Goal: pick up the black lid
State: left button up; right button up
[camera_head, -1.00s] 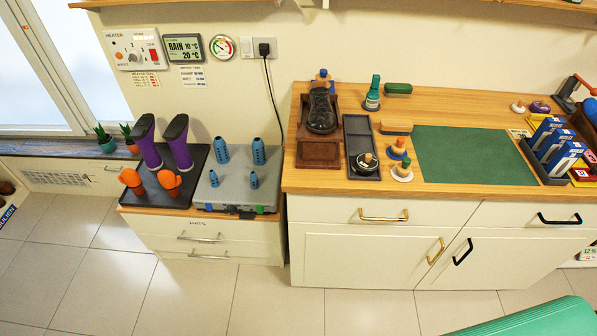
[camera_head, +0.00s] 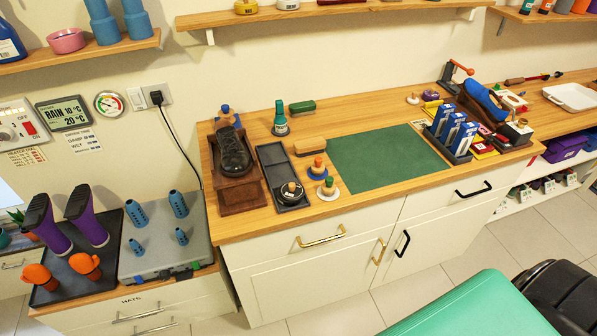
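A small round dark item with a pale centre (camera_head: 291,192) sits at the near end of a black tray (camera_head: 271,158) on the wooden counter. It may be the black lid, but it is too small to be sure. Neither of my grippers is in the head view.
A black shoe (camera_head: 234,155) rests on a wooden stand to the left of the tray. Knobbed pieces (camera_head: 328,188), a brush (camera_head: 310,147) and a green-capped bottle (camera_head: 281,120) stand nearby. The green mat (camera_head: 385,160) is clear. A green padded seat (camera_head: 475,308) is at the lower right.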

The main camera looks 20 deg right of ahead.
aim_at(290, 192)
jog(key=i+j+z, duration=0.25)
jog(key=i+z, duration=0.2)
jog(key=i+j+z, duration=0.45)
jog(key=k+l, duration=0.05)
jog(key=l, duration=0.05)
